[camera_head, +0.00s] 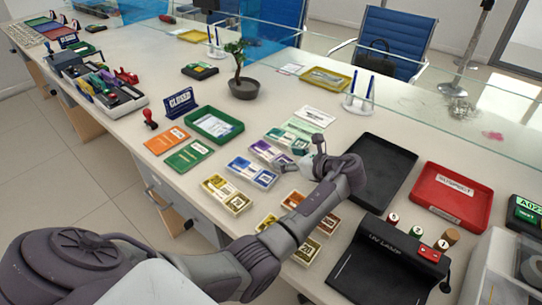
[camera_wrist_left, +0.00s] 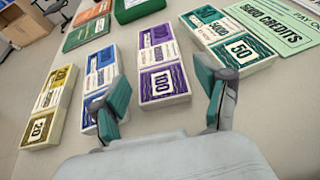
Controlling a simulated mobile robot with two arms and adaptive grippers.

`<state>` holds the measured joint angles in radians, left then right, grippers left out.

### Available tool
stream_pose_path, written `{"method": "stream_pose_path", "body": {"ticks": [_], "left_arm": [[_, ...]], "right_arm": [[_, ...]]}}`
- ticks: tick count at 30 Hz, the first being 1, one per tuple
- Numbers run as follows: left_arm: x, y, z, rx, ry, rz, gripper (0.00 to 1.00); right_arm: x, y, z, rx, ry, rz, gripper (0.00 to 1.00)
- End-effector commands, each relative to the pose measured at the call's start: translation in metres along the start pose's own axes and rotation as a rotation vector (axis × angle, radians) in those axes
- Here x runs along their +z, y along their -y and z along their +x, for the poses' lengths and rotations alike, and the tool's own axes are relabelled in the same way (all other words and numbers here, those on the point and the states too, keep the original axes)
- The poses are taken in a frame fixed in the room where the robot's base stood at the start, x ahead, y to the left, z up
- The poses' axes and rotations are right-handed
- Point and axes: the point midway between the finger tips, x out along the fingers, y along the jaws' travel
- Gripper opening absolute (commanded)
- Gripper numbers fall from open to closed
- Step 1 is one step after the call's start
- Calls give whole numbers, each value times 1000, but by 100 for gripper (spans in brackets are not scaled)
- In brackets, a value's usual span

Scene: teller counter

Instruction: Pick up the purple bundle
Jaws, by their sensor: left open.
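The purple bundle (camera_head: 262,150) lies flat on the counter, between a blue bundle (camera_head: 250,173) and a green bundle (camera_head: 288,138). In the left wrist view the purple bundle (camera_wrist_left: 163,78), marked 100, lies ahead, between the fingers as seen. My left gripper (camera_head: 299,153) is open and empty, above the counter just right of the purple bundle in the head view. In the left wrist view my left gripper (camera_wrist_left: 160,82) has one finger over the blue bundle (camera_wrist_left: 99,82) and the other by the green bundle (camera_wrist_left: 232,45). My right gripper is not in view.
A yellow bundle (camera_head: 227,194) lies left of the blue one. Several other bundles lie under and beside my left forearm. A black tray (camera_head: 380,170), red suspect tray (camera_head: 450,195) and UV lamp (camera_head: 385,265) stand to the right. A green tray (camera_head: 213,125) and bonsai (camera_head: 242,80) stand behind.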

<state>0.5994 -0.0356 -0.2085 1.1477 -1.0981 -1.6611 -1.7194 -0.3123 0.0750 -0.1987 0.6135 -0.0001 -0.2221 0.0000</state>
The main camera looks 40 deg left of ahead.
Motion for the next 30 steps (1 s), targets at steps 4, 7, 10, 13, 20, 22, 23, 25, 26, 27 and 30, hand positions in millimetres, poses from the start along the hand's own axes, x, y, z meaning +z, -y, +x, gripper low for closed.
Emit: {"method": "stream_pose_path", "body": {"ticks": [4,7,10,13,20,22,23,25,26,27,30], "left_arm": [[0,0,12,0,0,0,75],[1,-1,20,1,-1,0,75],[2,-3,36,2,1,0,75],[2,-3,51,2,0,1,75],[2,-3,64,-1,-1,1,75],[2,-3,64,-1,-1,1,75],[2,-3,64,-1,-1,1,75],[2,-3,64,-1,-1,1,73],[2,-3,64,-1,-1,0,68],[2,-3,64,-1,-1,1,62],[2,-3,64,-1,-1,1,45]], "right_arm": [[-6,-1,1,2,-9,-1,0],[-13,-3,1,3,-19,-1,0],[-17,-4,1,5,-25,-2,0],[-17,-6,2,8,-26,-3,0],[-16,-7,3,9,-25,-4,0],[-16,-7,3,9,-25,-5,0],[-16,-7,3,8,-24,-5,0],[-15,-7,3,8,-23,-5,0],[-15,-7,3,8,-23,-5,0],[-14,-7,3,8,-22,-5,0],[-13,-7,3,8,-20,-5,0]]}}
